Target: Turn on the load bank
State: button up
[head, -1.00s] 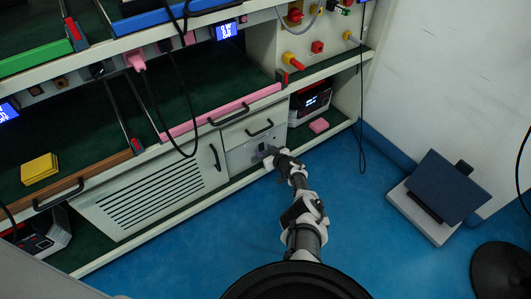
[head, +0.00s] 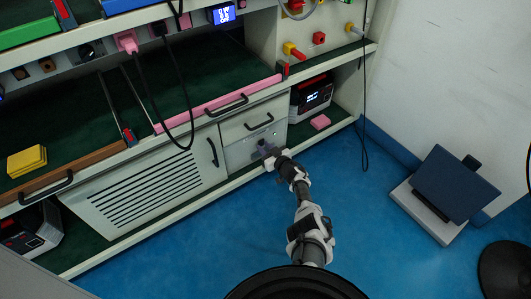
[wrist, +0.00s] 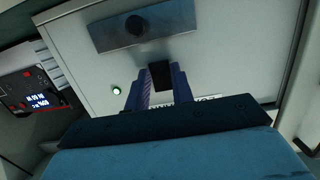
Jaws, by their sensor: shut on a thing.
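The load bank (head: 238,157) is a light grey panel low in the bench, below a drawer; it also fills much of the wrist view (wrist: 230,60). A small round lamp on it (wrist: 116,91) shows pale green-white. My gripper (head: 267,158) is at the panel's right side. In the wrist view its blue fingers (wrist: 160,85) are shut on a black block-like switch handle (wrist: 160,75). The switch's base is hidden. A metal plate with a dark round knob (wrist: 135,25) sits beyond the fingertips.
A vented cabinet door (head: 150,190) with a black handle is left of the panel. A device with a lit display (head: 312,97) and a pink block (head: 320,122) stand on the shelf to the right.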

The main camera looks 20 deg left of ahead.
dwell(0.3)
jog(key=o, duration=1)
jog(key=p+v, duration=0.3)
jog(key=v, duration=0.1)
jog(key=p+v, duration=0.2)
jog(key=v, duration=0.3)
jog(key=p+v, duration=0.3)
jog(key=v, duration=0.1)
jog(key=shift+s+d+f+p, duration=0.25)
jog(key=shift+d+f+p, duration=0.05)
jog(key=shift+d+p, duration=0.05)
